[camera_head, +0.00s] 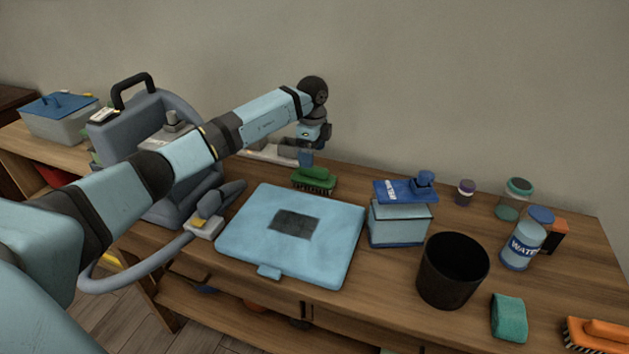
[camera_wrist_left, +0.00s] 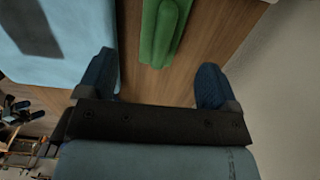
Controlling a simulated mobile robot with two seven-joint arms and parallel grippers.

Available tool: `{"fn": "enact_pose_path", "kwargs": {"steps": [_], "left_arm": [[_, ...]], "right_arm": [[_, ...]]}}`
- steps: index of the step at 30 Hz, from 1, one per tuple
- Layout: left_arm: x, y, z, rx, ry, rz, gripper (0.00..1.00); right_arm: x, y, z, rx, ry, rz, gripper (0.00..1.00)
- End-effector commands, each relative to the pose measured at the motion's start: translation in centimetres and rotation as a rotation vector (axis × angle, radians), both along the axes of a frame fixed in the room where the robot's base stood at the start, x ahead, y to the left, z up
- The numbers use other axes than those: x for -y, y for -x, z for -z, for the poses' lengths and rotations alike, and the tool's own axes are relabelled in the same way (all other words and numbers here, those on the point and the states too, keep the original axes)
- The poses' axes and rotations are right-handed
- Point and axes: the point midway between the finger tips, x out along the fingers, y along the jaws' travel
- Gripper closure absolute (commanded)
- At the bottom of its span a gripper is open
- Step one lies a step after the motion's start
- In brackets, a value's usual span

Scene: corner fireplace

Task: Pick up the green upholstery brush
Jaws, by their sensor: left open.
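The green upholstery brush (camera_head: 315,178) stands bristles down on the wooden table, just behind the blue pad. It has a green handle and dark bristles. My left gripper (camera_head: 307,158) points down just above and behind the brush in the head view. In the left wrist view, my left gripper (camera_wrist_left: 155,78) is open, with its two blue fingers wide apart and nothing between the tips. The green brush (camera_wrist_left: 163,30) lies ahead of the fingers there, roughly centred between them, and its far end is cut off by the frame. My right gripper is not in view.
The light blue pad (camera_head: 335,245) lies in front of the brush. A blue-lidded box (camera_head: 400,223) and a black bin (camera_head: 452,272) stand to the right. A grey machine (camera_head: 190,185) with a hose stands left. The wall (camera_head: 420,90) rises behind the table.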

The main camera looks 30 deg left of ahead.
Motion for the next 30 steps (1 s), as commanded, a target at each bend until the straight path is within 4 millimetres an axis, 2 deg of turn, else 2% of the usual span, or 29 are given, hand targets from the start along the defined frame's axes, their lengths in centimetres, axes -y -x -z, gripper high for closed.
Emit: {"fn": "enact_pose_path", "kwargs": {"steps": [1,3,11,20,28,30], "left_arm": [[0.1,0.0,1.2,-0.002,0.001,0.000,0.15],[0.1,0.0,2.1,-0.001,0.002,0.001,0.15],[0.1,0.0,3.6,0.000,0.002,0.002,0.15],[0.1,-0.2,7.8,0.000,0.003,0.001,0.15],[0.0,-0.2,8.2,0.001,0.002,0.002,0.15],[0.0,-0.2,8.2,0.001,0.002,0.002,0.31]], "right_arm": [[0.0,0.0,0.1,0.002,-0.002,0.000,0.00],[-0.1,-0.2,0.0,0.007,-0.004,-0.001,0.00],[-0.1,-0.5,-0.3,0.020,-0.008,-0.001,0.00],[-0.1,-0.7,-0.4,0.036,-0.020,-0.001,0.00],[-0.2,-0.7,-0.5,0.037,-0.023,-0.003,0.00],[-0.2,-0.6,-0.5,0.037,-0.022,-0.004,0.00]]}}
